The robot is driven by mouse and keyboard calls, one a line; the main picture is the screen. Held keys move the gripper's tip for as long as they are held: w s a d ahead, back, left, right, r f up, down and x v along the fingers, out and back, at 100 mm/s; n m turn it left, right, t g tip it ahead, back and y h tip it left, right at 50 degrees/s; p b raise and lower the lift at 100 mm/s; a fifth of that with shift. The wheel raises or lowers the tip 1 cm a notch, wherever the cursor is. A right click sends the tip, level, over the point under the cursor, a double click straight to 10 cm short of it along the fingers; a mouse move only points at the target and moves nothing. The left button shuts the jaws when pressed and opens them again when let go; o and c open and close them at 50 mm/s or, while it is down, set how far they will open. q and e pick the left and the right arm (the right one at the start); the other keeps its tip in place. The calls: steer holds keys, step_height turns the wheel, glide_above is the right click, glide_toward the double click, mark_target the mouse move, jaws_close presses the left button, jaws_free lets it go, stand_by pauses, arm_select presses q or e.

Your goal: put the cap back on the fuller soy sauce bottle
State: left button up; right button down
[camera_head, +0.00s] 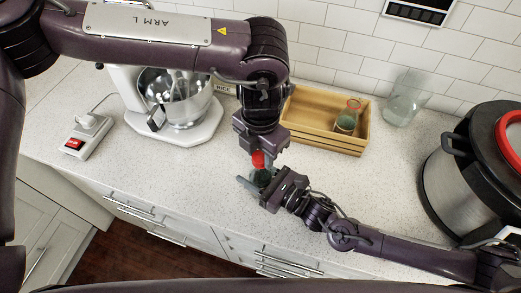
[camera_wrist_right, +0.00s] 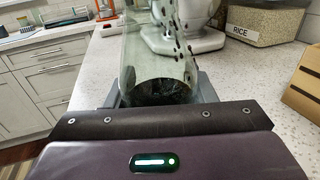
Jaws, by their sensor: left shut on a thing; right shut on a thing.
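My left gripper (camera_head: 257,147) points down over the counter and is shut on the red cap (camera_head: 258,160). The cap is directly above the soy sauce bottle (camera_head: 262,177); I cannot tell whether it touches the neck. My right gripper (camera_head: 266,188) is shut around this bottle from the front right and hides much of it. In the right wrist view, the bottle (camera_wrist_right: 158,62) is greenish clear glass with dark specks and dark content near the fingers. Its top is out of that view. A small greenish glass thing with a red ring-like top (camera_head: 345,122) stands in the wooden crate.
The wooden crate (camera_head: 318,136) stands behind to the right. A stand mixer (camera_head: 185,128) is at left, a switch box (camera_head: 84,140) farther left. A glass jar (camera_head: 404,100) and large pot (camera_head: 450,180) are at right. The counter's front middle is clear.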

arm_select(q)
steer(key=m, duration=0.6)
steer(key=shift+w+a, duration=0.1)
steer(key=o, duration=1.2)
steer(key=shift+c, duration=0.2)
arm_select(e)
steer(key=c, duration=0.5)
jaws_free()
arm_select(q)
step_height(320, 180, up, 12)
